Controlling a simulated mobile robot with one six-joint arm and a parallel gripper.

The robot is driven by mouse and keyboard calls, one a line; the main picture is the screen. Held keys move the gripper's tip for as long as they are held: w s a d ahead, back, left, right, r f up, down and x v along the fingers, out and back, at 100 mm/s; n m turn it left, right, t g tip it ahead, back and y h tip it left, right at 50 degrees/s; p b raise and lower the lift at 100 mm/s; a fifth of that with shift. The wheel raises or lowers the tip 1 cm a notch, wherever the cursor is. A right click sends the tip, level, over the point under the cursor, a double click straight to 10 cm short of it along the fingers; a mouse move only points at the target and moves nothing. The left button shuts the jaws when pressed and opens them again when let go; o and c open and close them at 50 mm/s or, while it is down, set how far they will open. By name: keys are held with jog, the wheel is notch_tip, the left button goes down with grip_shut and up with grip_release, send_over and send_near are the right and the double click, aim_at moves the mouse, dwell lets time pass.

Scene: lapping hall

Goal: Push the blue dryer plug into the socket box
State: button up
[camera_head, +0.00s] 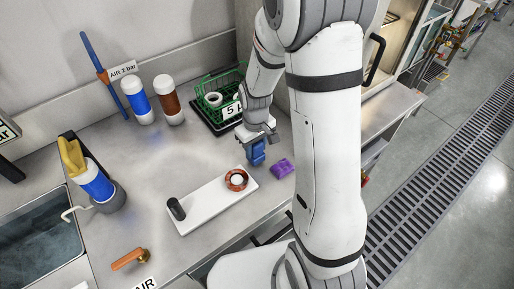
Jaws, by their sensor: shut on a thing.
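My gripper (257,142) points down over the steel bench, right of its middle. It is shut on a blue block-shaped piece, which I take to be the blue dryer plug (257,155). The plug hangs below the jaws, beyond the white board and left of a purple cloth-like piece. I cannot tell whether it touches the bench. I cannot make out a socket box for certain. My arm hides much of the right side of the bench.
A white board (203,207) with a black cylinder (176,209) and a red ring (236,180) lies in front. The purple piece (281,169) is close by. A green basket (220,85) and two bottles stand behind. A sink (38,235) is at left.

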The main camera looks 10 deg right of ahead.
jog(key=shift+f, duration=0.6)
jog(key=shift+f, duration=0.1)
jog(key=o, duration=0.6)
jog(key=shift+f, duration=0.1)
jog(key=o, duration=0.4)
jog(key=shift+o, duration=0.2)
